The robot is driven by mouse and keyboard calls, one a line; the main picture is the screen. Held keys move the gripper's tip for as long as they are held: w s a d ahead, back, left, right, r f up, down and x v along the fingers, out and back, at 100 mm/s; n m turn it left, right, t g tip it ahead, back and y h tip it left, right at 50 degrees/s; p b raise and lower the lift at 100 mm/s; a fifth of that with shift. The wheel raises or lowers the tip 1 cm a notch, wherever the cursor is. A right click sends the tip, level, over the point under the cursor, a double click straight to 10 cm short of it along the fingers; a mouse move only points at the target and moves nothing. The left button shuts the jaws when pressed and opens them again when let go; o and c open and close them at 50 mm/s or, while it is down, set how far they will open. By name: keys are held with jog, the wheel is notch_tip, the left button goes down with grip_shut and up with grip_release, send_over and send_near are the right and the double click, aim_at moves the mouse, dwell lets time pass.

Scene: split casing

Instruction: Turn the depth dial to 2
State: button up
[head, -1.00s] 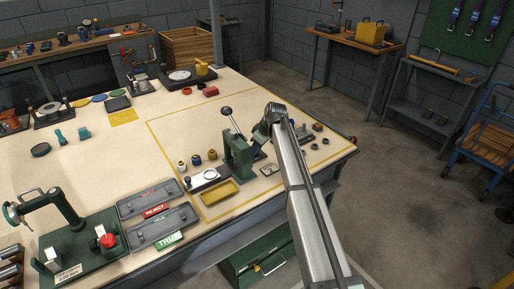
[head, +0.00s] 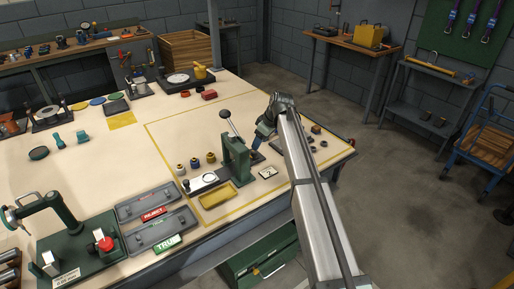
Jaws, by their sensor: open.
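A green bench press (head: 236,158) stands on the table inside a yellow outline, with a lever ending in a dark ball (head: 224,113). A white round face (head: 209,178) sits on the plate at its left. I cannot make out which part is the depth dial, nor its setting. My gripper (head: 257,146) points down close to the press's right side; the fingers are small and partly lost against it. It is open, and I cannot tell whether it touches the press. A small card (head: 268,173) with a dark mark, possibly a 2, lies in front.
Several small knobs (head: 195,163) stand left of the press. A yellow tray (head: 217,194) lies in front of it. Small dark parts (head: 311,149) lie right, beyond my arm. Grey trays (head: 162,234) and a second green fixture (head: 75,243) are front left.

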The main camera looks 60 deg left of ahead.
aim_at(253, 154)
jog(key=v, duration=0.7)
jog(key=shift+d+r, duration=0.15)
jog(key=shift+r, duration=0.05)
jog(key=w+a+n+g+h, duration=0.1)
jog(key=w+a+n+h, duration=0.15)
jog(key=w+a, duration=0.45)
jog(key=s+f+n, duration=0.2)
jog(key=f+n, duration=0.2)
jog(key=s+d+f+n+g+h, duration=0.1)
jog(key=s+f+n, duration=0.2)
jog(key=f+n, duration=0.1)
jog(key=s+f+n+g+h, duration=0.1)
jog(key=s+f+n, duration=0.2)
jog(key=f+n, duration=0.1)
jog(key=shift+s+d+f, duration=0.2)
jog(key=shift+s+f, duration=0.05)
jog(key=shift+f, duration=0.25)
dwell(0.4)
